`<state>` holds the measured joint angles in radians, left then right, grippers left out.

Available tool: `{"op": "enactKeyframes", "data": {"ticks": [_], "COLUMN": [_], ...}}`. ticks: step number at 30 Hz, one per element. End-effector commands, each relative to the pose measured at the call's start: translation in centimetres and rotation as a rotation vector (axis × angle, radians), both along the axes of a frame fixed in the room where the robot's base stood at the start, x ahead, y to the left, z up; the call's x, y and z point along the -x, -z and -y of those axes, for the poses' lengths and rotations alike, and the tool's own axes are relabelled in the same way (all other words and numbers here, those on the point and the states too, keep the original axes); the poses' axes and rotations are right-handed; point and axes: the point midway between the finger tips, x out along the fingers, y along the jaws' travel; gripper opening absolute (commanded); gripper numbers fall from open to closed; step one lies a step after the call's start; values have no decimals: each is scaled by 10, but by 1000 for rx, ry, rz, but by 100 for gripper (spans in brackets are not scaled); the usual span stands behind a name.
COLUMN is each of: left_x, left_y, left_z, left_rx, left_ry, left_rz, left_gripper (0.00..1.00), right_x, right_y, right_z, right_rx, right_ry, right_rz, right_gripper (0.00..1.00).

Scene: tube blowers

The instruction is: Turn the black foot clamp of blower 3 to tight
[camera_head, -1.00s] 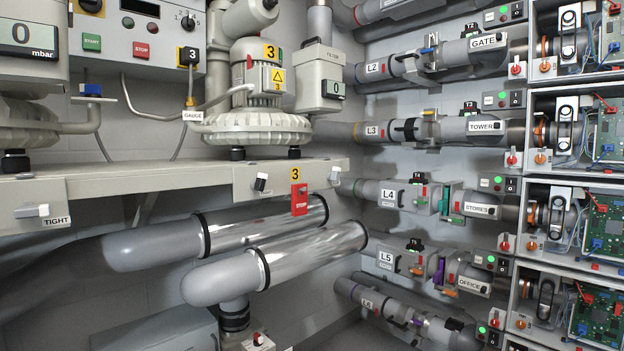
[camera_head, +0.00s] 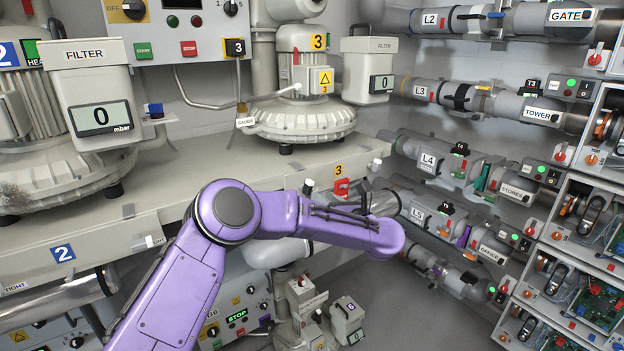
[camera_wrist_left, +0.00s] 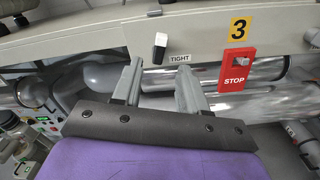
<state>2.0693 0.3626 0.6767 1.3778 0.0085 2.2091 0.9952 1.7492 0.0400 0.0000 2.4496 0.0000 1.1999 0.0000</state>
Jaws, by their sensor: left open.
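Blower 3 (camera_head: 300,122) stands on the grey shelf in the head view, with a yellow 3 plate below it. Its black foot clamp (camera_wrist_left: 160,46) shows in the left wrist view as a small black lever with a pale end, standing roughly upright. The TIGHT label (camera_wrist_left: 180,58) is to its lower right. In the head view only a small upper part of the clamp (camera_head: 308,185) shows above my purple arm. My left gripper (camera_wrist_left: 159,66) is open and empty, its two fingers pointing at the shelf front just below the clamp, apparently apart from it. My right gripper is not in view.
A red STOP switch (camera_wrist_left: 236,70) is right of the clamp, under the yellow 3. Shiny pipes (camera_wrist_left: 265,100) run below the shelf. Valve lines and electronics racks (camera_head: 590,225) fill the right side.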

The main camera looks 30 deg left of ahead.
Motion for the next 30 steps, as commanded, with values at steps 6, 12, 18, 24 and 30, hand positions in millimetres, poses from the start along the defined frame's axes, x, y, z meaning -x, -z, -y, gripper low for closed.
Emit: {"op": "enactKeyframes", "data": {"ticks": [6,12,18,24,30], "left_x": [-17,-26,-27,-26,-26], "left_y": [-4,-1,0,0,0], "left_z": [-45,-62,-64,-64,-64], "left_rx": [-2,-2,-3,-4,-5], "left_ry": [-2,1,3,3,3], "left_rz": [-3,-4,-4,-5,-7], "left_gripper": [43,43,43,0,0], "right_x": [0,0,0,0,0], "right_y": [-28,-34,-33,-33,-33], "right_z": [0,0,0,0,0], "right_rx": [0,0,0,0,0], "right_ry": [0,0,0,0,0], "right_rz": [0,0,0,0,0], "right_gripper": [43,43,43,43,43]}}
